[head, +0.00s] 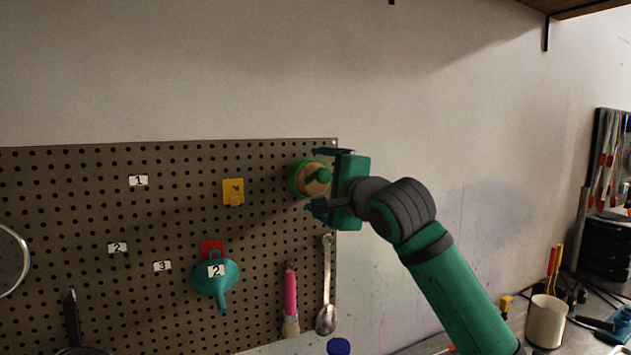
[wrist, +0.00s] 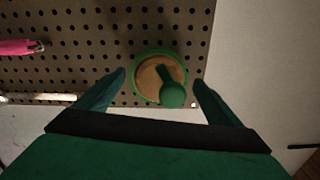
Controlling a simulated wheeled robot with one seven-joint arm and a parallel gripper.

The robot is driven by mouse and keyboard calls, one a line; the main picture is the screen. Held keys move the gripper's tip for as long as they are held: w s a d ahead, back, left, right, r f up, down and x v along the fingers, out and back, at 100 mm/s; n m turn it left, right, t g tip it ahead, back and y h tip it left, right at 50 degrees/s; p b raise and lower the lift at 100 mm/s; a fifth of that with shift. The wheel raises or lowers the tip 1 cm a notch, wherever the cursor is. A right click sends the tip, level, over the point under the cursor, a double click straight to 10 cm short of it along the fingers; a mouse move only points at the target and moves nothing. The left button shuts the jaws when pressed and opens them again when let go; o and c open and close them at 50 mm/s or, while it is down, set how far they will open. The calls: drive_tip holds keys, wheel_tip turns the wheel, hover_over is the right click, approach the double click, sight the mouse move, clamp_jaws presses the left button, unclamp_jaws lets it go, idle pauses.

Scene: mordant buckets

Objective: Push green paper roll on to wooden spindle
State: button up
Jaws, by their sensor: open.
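A round piece with a green outer ring, which I take for the green paper roll (head: 295,180), is at the upper right part of the pegboard. It also shows in the wrist view (wrist: 137,82). Inside the ring is a tan, wood-coloured face (wrist: 148,78), and a green rod with a rounded end (wrist: 172,94) sticks out from it. I see no separate wooden spindle. My gripper (head: 314,180) is open, one finger above and one below the roll in the head view. In the wrist view the fingers (wrist: 159,77) stand on either side, with visible gaps.
The pegboard (head: 60,190) carries a yellow tag (head: 233,192), a teal funnel (head: 214,275), a pink-handled brush (head: 290,295) and a spoon (head: 326,290). Bare wall (head: 480,150) lies right of the board. A white cup (head: 546,322) stands on the bench at lower right.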

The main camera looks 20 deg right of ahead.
drive_tip(key=s+d, duration=0.1)
drive_tip(key=s, duration=0.7)
drive_tip(key=shift+s+d, duration=0.25)
drive_tip(key=shift+s, duration=0.15)
drive_tip(key=shift+s, duration=0.1)
